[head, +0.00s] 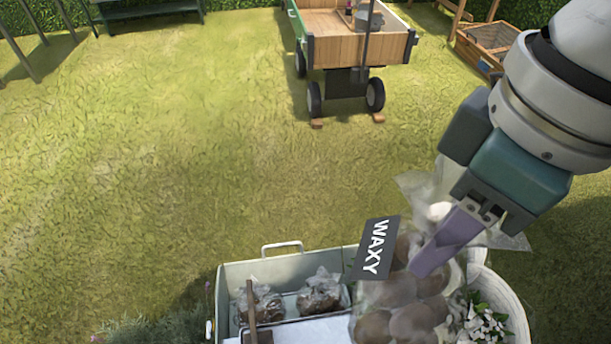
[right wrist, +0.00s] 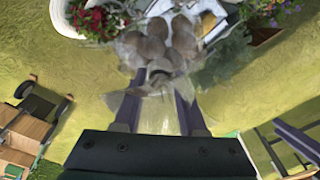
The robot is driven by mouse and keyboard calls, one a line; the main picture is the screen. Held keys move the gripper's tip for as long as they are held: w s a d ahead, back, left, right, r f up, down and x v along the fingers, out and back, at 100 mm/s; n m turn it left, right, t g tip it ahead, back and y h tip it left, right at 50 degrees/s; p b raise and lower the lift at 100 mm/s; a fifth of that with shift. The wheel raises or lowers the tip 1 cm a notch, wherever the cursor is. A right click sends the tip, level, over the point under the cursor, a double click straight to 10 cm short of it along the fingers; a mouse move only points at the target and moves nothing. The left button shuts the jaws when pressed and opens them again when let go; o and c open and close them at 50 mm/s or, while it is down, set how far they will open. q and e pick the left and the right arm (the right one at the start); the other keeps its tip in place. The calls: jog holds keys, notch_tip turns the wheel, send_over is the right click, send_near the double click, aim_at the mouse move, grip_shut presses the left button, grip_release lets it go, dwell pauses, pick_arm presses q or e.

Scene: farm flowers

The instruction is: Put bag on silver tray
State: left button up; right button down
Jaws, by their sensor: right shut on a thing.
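A clear plastic bag (head: 402,303) of round brown potatoes, with a black label reading WAXY (head: 376,248), hangs from my right gripper (head: 436,243). The gripper's purple fingers are shut on the top of the bag. The bag (right wrist: 157,45) also shows in the right wrist view, beyond the fingertips (right wrist: 158,88). In the head view it is in front of the right end of a pale metal container (head: 235,272). A flat silvery surface (head: 300,331), perhaps the tray, lies in that container, partly cut off by the frame. My left gripper is not in view.
Two more clear bags of brown contents (head: 320,292) sit in the container, near a wooden handle (head: 252,305). A white round pot (head: 505,295) with white flowers stands at right. A wooden cart (head: 345,45) is far back; open grass lies between.

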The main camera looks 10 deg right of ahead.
jog(key=w+a+f+n+b, duration=0.1)
jog(key=f+n+b, duration=0.1)
jog(key=f+b, duration=1.5)
jog(key=w+a+f+n+b, duration=0.1)
jog(key=w+f+n+b, duration=0.1)
jog(key=f+b, duration=1.5)
notch_tip(320, 180, down, 13)
jog(key=shift+w+a+f+n+b, duration=0.2)
jog(key=shift+a+n+b, duration=0.1)
jog(key=shift+n, duration=0.5)
jog(key=shift+d, duration=0.1)
jog(key=shift+c, duration=2.3)
grip_release()
jog(key=shift+f, duration=0.15)
